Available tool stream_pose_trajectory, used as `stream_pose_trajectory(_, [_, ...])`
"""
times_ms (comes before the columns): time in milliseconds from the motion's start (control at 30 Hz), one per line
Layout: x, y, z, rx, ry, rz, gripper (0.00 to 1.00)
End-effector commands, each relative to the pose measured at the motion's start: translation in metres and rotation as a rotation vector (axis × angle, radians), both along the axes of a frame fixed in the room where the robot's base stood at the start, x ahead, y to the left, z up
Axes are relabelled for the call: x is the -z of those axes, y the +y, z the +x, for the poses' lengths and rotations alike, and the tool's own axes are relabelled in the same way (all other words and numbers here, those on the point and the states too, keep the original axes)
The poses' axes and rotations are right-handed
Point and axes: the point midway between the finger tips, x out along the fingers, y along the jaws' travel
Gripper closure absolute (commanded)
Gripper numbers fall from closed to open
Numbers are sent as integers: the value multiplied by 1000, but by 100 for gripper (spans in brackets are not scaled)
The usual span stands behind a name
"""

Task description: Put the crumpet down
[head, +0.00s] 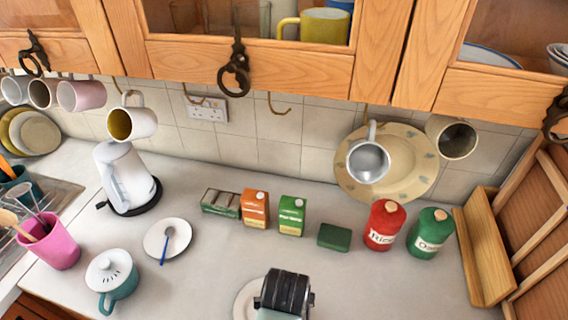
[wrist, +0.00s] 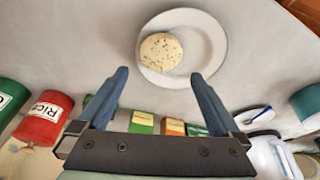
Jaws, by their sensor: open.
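The crumpet (wrist: 161,53) is a pale, round, speckled piece lying flat on a white plate (wrist: 207,38) in the wrist view. It sits towards one side of the plate, inside the rim. My gripper (wrist: 160,76) is open, its two blue-grey fingers spread apart with nothing between them. The crumpet shows just beyond the fingertips, apart from them. In the head view the plate (head: 242,301) is partly hidden behind my dark gripper body, and the crumpet is hidden there.
Behind the plate stand a green box (head: 292,215), an orange box (head: 255,208), a red rice tin (head: 384,225) and a green tin (head: 430,233). A saucer with a blue spoon (head: 168,243) and a teal lidded pot (head: 112,280) are left. Mugs hang above. Counter around the plate is clear.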

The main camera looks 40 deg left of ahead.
Motion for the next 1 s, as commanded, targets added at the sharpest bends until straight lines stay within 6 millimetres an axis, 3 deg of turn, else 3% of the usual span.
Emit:
stream_pose_trajectory(100, [-23,-5,-4,2,-4,2,0])
stream_pose_trajectory(300, [-52,-11,-9,1,-3,0,0])
stream_pose_trajectory(733, [-65,-13,-8,7,-12,5,0])
stream_pose_trajectory(867, [-97,-15,31,71,-146,73,0])
stream_pose_trajectory(967, [-157,-24,86,168,-362,182,0])
stream_pose_trajectory(1000, [-189,-30,108,211,-467,233,0])
